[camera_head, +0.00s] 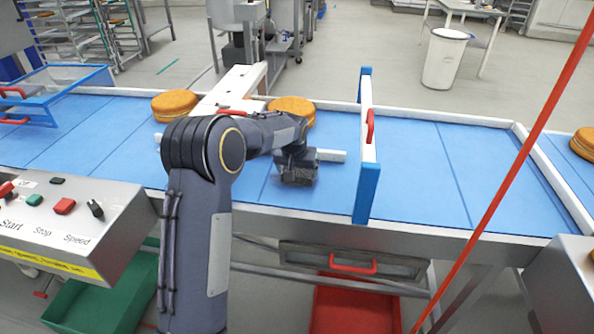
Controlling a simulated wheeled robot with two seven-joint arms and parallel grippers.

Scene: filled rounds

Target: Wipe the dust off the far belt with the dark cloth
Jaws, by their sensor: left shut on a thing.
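The blue belt (420,175) runs across the view behind the control box, with pale side rails. My left arm reaches over it from the bottom of the picture. My left gripper (296,163) is low at the belt's middle, left of the white and blue upright frame. It is shut on a dark grey cloth (299,175), which is at or just above the belt surface; contact cannot be told. The arm hides part of the belt. I cannot make out dust on the belt. My right gripper is not in view.
Orange-brown rounds (175,105) lie behind the arm, one (296,107) close beyond the gripper. The white-blue frame (367,150) crosses the belt to the right. A red slanted bar (505,185) crosses at right. A control box (70,225) stands front left.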

